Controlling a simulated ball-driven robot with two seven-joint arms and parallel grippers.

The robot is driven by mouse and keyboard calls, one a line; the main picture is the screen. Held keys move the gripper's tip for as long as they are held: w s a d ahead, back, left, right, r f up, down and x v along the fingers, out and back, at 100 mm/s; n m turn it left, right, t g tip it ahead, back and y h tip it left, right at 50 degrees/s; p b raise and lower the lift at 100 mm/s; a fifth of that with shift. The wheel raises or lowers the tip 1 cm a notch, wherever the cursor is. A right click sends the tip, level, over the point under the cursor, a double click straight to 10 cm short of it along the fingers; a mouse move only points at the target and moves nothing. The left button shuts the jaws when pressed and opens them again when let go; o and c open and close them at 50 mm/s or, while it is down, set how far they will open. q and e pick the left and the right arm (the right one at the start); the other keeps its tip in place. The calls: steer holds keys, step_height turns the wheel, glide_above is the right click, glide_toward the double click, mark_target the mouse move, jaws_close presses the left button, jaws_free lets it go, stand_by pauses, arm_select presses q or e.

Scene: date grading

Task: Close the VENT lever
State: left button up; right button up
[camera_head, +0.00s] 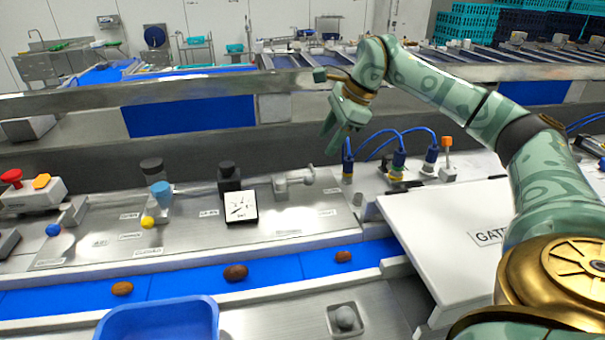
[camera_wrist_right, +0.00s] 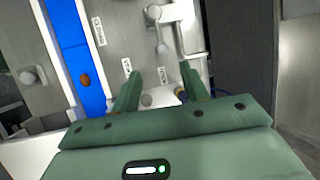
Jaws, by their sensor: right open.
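A silver lever (camera_head: 293,181) with a round-ended handle sits on the steel panel, right of the black-and-white dial card. It also shows in the right wrist view (camera_wrist_right: 161,38), just beyond the fingertips. The small labels around it are too blurred to read, so I cannot tell for certain that it is the VENT lever. My right gripper (camera_head: 332,138) hangs above and to the right of this lever, pointing down. In the wrist view the gripper (camera_wrist_right: 160,73) has its fingers apart with nothing between them. My left gripper is not in view.
Blue plugs with looping cables (camera_head: 398,161) stand right of the lever. A white GATE cover (camera_head: 455,215) lies at the right. The blue belt (camera_head: 190,280) carries several dates in front. A yellow knob (camera_head: 148,222) and a dial card (camera_head: 241,206) are on the panel to the left.

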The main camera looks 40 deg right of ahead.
mark_target(305, 178)
steer(key=x, duration=1.2)
steer(key=shift+w+a+f, duration=0.1)
steer(key=shift+w+f, duration=0.1)
steer(key=shift+f, duration=0.15)
jaws_close()
steer(key=shift+a, duration=0.1)
